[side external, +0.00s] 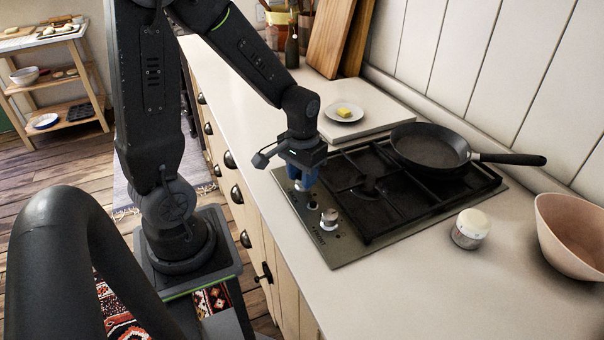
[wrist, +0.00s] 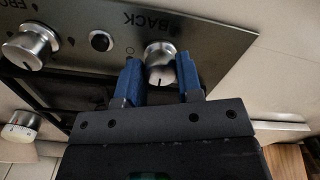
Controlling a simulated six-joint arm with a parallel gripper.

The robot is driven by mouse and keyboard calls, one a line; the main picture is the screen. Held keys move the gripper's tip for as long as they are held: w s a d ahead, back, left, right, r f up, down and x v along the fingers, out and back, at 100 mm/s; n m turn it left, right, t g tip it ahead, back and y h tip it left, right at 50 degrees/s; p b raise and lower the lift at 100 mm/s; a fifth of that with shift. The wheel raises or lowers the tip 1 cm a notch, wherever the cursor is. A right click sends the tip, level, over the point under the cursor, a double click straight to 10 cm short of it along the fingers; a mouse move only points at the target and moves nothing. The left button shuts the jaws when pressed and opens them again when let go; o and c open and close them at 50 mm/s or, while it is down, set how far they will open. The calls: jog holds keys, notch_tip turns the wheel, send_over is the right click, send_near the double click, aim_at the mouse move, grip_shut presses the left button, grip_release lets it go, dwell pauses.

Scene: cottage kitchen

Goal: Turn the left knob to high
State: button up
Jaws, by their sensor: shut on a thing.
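My gripper (side external: 304,184) points down at the far left end of the hob's control strip. In the wrist view its two blue fingers (wrist: 159,72) sit on either side of a silver knob (wrist: 159,56) beside the word BACK, shut on it. The knob has a dark pointer line on its near side. The fingers hide this knob in the side view. A second silver knob (side external: 329,218) stands free on the strip to the right; it also shows in the wrist view (wrist: 30,46), at the left.
The black hob (side external: 366,194) carries a frying pan (side external: 431,147) at the back right. A small timer-like jar (side external: 471,229) and a pink bowl (side external: 577,232) stand right of it. A plate with butter (side external: 344,112) lies on a board behind. The front counter is clear.

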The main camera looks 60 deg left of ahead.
jog(key=n, duration=0.4)
jog(key=shift+n, duration=0.4)
jog(key=n, duration=0.4)
jog(key=shift+w+d+n, duration=0.1)
jog(key=shift+n, duration=0.2)
jog(key=n, duration=0.4)
jog(key=shift+w+n, duration=0.1)
jog(key=shift+n, duration=2)
jog(key=o, duration=0.9)
